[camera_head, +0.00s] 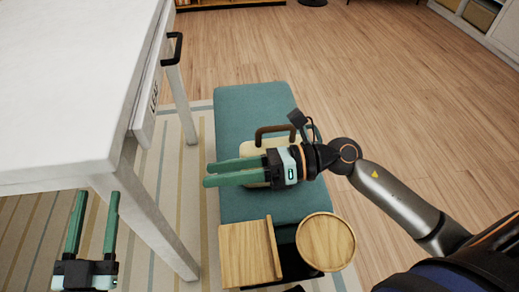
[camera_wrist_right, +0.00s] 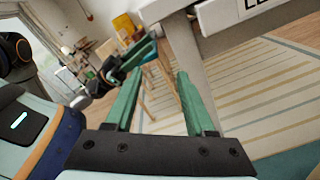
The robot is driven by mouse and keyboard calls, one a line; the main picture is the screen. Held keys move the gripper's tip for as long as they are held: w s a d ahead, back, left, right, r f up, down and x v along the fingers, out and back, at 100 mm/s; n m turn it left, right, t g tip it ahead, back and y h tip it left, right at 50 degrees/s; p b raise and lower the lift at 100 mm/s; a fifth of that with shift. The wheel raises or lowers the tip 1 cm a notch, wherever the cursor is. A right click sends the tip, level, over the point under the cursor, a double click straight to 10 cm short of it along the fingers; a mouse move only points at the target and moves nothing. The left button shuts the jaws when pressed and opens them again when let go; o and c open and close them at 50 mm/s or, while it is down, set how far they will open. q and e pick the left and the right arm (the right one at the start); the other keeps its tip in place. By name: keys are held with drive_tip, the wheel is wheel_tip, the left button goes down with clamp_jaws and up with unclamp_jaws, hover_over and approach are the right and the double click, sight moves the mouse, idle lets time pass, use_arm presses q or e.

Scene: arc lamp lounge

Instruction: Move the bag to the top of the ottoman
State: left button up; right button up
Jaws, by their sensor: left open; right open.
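The bag (camera_head: 262,148) is cream with a brown handle (camera_head: 275,132). In the head view it appears to rest on top of the teal ottoman (camera_head: 250,105), partly hidden by my right gripper. My right gripper (camera_head: 208,174) is open and empty, pointing left across the bag. In the right wrist view its fingers (camera_wrist_right: 157,76) show nothing between them that is held, and the bag is out of view. A corner of the ottoman (camera_wrist_right: 302,163) shows there. My left gripper (camera_head: 97,195) is open and empty at the lower left, beside the white table.
A white table (camera_head: 70,80) with a black handle (camera_head: 174,48) stands left of the ottoman. A wooden tray (camera_head: 245,255) and a round wooden top (camera_head: 326,241) are at the ottoman's near end. A striped rug (camera_head: 175,175) lies below. The wooden floor (camera_head: 400,100) to the right is clear.

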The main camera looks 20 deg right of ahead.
wheel_tip(320, 180, up, 5)
drive_tip(key=m+t+y, duration=0.3)
drive_tip(key=m+t, duration=0.2)
drive_tip(key=m, duration=0.5)
drive_tip(key=d+f+m+t+h, duration=0.1)
drive_tip(key=d+m+t+h, duration=0.1)
drive_tip(key=m, duration=0.7)
drive_tip(key=w+d+f+m+t+h, duration=0.1)
drive_tip(key=m+t+h, duration=0.3)
drive_tip(key=m, duration=0.6)
drive_tip(key=d+f+m+t+h, duration=0.3)
drive_tip(key=d+m+h, duration=0.1)
drive_tip(key=m+h, duration=0.3)
drive_tip(key=shift+w+f+m+t, duration=0.2)
drive_tip(key=shift+m+t, duration=0.2)
drive_tip(key=shift+m, duration=0.8)
drive_tip(key=shift+r, duration=0.1)
